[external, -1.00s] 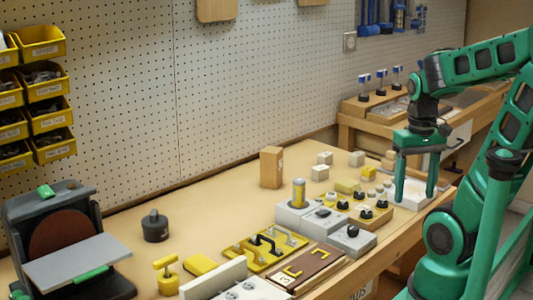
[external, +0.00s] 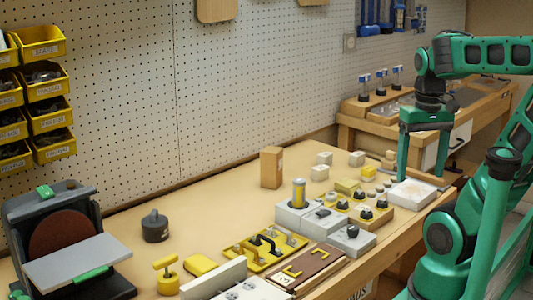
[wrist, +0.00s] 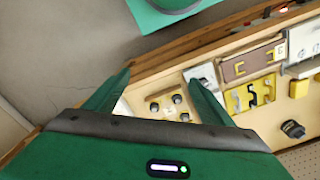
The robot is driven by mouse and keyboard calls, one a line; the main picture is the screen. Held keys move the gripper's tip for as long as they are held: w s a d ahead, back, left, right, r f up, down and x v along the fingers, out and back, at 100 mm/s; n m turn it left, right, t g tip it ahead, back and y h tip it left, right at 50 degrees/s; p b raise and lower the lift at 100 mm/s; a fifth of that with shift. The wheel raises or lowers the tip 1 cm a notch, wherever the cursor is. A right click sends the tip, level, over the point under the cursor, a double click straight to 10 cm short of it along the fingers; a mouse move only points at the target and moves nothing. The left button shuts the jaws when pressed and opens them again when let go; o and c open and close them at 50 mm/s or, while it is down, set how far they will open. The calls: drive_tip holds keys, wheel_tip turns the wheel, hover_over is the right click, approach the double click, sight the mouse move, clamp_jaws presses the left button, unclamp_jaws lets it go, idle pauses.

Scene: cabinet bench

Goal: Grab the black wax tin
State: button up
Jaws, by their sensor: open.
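The only thing that fits the black wax tin is a dark round tin-like object with a small knob on top (external: 155,228). It stands upright on the bench at the left, beside the grey disc machine. In the wrist view this dark object (wrist: 292,129) shows near the right edge. My gripper (external: 422,176) is open and empty, fingers pointing down, above the pale block at the bench's right end, far from the tin. Its two fingers also show in the wrist view (wrist: 158,84), with nothing between them.
Between gripper and tin stand a wooden block (external: 271,168), a yellow cylinder (external: 298,193) on grey blocks, a yellow tray with handles (external: 246,258) and a brown board (external: 305,268). A disc machine (external: 70,240) is at the left.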

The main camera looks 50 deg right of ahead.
drive_tip(key=w+a+m+t+y, duration=0.15)
drive_tip(key=w+a, duration=0.35)
drive_tip(key=w, duration=0.9)
drive_tip(key=w+a+m+g, duration=0.15)
drive_tip(key=w+a, duration=0.25)
drive_tip(key=w, duration=1)
drive_tip(key=shift+w+a+m+y, duration=4.7)
drive_tip(key=shift+w+a+y, duration=1.35)
drive_tip(key=shift+w+a, duration=5.35)
approach(155, 225)
drive_tip(key=shift+w+d+f+t, duration=0.2)
drive_tip(key=shift+w+d+t, duration=0.2)
drive_tip(key=shift+w+d, duration=0.6)
drive_tip(key=x, duration=0.5)
drive_tip(key=shift+d+f, duration=0.2)
drive_tip(key=shift+f, duration=0.2)
drive_tip(key=shift+x, duration=3.1)
drive_tip(key=shift+d+f, duration=0.1)
drive_tip(key=shift+f, duration=0.05)
drive_tip(key=c, duration=1.3)
